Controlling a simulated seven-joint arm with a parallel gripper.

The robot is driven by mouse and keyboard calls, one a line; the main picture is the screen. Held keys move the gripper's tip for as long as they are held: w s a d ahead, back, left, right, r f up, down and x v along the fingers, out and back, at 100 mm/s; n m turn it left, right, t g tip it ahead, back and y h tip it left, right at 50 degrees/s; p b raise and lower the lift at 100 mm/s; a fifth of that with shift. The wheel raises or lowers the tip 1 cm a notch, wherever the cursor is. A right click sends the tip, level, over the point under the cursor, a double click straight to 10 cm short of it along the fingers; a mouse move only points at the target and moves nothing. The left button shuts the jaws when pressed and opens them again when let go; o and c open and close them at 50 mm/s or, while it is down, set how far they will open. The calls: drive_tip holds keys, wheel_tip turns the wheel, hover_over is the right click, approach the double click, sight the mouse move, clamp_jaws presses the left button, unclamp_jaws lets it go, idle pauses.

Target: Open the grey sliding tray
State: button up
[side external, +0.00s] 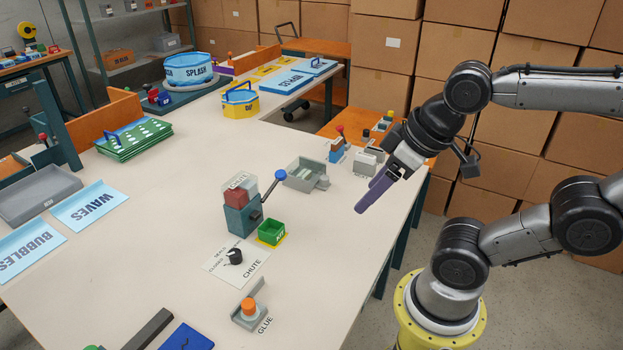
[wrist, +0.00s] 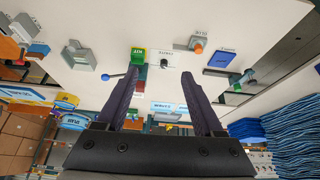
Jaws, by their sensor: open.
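A small grey open-topped tray unit (side external: 304,176) sits on the white table, behind and right of the red-and-teal chute machine (side external: 240,205). It looks like the grey sliding tray; I cannot tell how far it is drawn out. In the wrist view the grey unit (wrist: 79,60) shows at upper left, outside my finger gap. My gripper (side external: 368,196) has purple fingers and hangs near the table's right edge, to the right of the tray and apart from it. In the wrist view my gripper (wrist: 159,75) is open and empty.
A blue-knobbed lever (side external: 279,175) projects from the machine close to the tray. Another grey fixture (side external: 368,161) and a blue block with a red knob (side external: 337,152) stand behind my gripper.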

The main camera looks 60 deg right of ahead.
drive_tip(key=w+d+r+n, duration=0.1)
drive_tip(key=w+d+r, duration=0.1)
drive_tip(key=w+r, duration=0.7)
drive_tip(key=w+d+g+h, duration=0.1)
drive_tip(key=w+d, duration=0.5)
drive_tip(key=w, duration=0.3)
drive_tip(key=m+g+y, duration=0.1)
drive_tip(key=m+g, duration=0.3)
drive_tip(key=g, duration=0.1)
hover_over(325, 178)
wheel_tip(325, 178, down, 24)
wheel_tip(325, 178, down, 13)
drive_tip(key=shift+w, duration=0.15)
